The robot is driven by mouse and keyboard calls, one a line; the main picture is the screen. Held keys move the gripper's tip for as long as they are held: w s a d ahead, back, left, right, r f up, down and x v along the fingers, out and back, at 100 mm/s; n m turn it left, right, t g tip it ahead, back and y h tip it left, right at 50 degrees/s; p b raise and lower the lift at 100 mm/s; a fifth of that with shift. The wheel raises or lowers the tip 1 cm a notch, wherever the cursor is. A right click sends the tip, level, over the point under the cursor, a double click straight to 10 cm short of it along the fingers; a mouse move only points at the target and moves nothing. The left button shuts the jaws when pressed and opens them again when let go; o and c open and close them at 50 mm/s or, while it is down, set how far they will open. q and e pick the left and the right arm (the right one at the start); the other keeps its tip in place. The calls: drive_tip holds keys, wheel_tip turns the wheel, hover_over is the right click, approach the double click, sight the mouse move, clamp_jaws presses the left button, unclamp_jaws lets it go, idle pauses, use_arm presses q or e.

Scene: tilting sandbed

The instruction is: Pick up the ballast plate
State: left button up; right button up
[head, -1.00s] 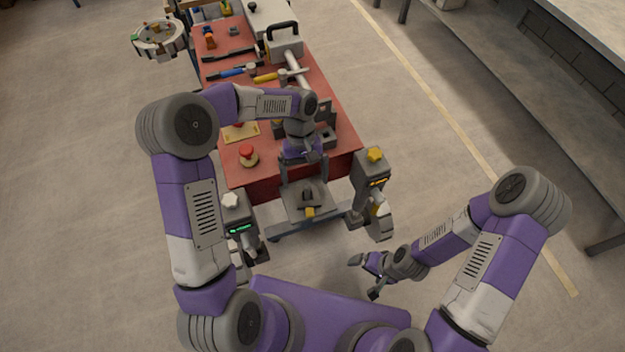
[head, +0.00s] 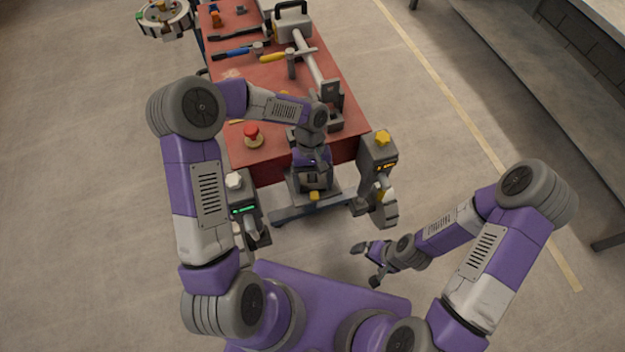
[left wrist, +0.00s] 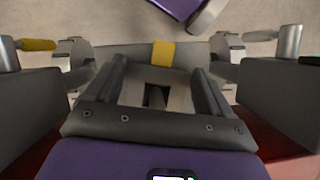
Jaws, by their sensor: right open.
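The ballast plate looks to be the grey plate (head: 325,197) with a yellow mark, at the near end of the red cart. In the left wrist view its yellow strip (left wrist: 163,54) shows beyond my fingers. My left gripper (head: 313,182) points down at the plate and covers part of it. In the left wrist view the fingers of my left gripper (left wrist: 157,88) stand apart, with a grey piece and a dark upright part between them; I see no finger closed on it. My right gripper (head: 366,263) is open and empty, low over the floor at right.
Two grey posts flank the plate: one with a white knob and green light (head: 240,210), one with a yellow knob (head: 378,165). A red button (head: 252,134) and several tools lie on the red cart top (head: 262,160). A bench (head: 520,70) stands at right.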

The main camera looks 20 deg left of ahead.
use_arm(q)
drive_tip(key=c, duration=0.7)
drive_tip(key=shift+r, duration=0.15)
wheel_tip(320, 180, up, 10)
drive_tip(key=p, duration=0.3)
wheel_tip(320, 180, up, 8)
drive_tip(key=p, duration=0.7)
hover_over(313, 185)
idle(0.5)
